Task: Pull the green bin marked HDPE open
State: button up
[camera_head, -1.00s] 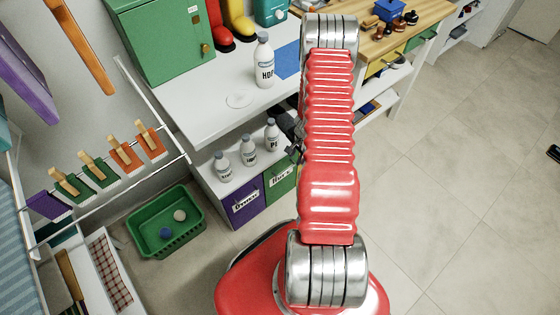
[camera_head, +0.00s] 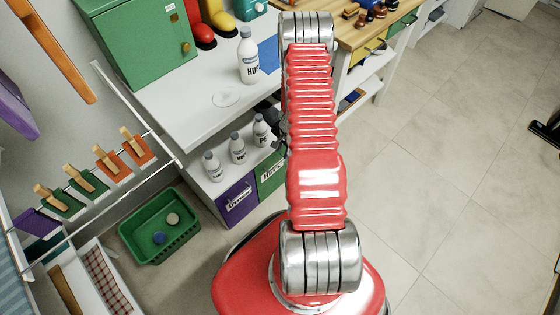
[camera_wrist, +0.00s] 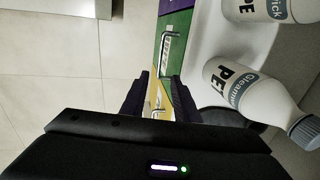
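The green bin (camera_head: 271,174) is shut in the low white cabinet, just right of a purple bin. Its white label is too blurred to read surely. In the wrist view the green bin front (camera_wrist: 177,46) has a metal bar handle (camera_wrist: 168,50) and lies beyond my fingertips. My gripper (camera_wrist: 160,77) is open and empty, its two dark fingers apart. A yellow front (camera_wrist: 154,94) with its own handle shows between the fingers. In the head view my gripper is mostly hidden by my red arm.
The purple bin (camera_head: 237,202) adjoins the green one. Small white bottles stand on the cabinet, one marked PET (camera_wrist: 240,85) close right of my fingers. A large bottle (camera_head: 248,58) stands on the white table (camera_head: 185,98).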

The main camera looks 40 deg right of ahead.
jog(key=shift+w+f, duration=0.35)
jog(key=shift+f, duration=1.5)
jog(key=shift+w+f, duration=0.3)
jog(key=shift+f, duration=1.6)
jog(key=shift+w+f, duration=0.35)
jog(key=shift+f, duration=1.5)
grip_shut()
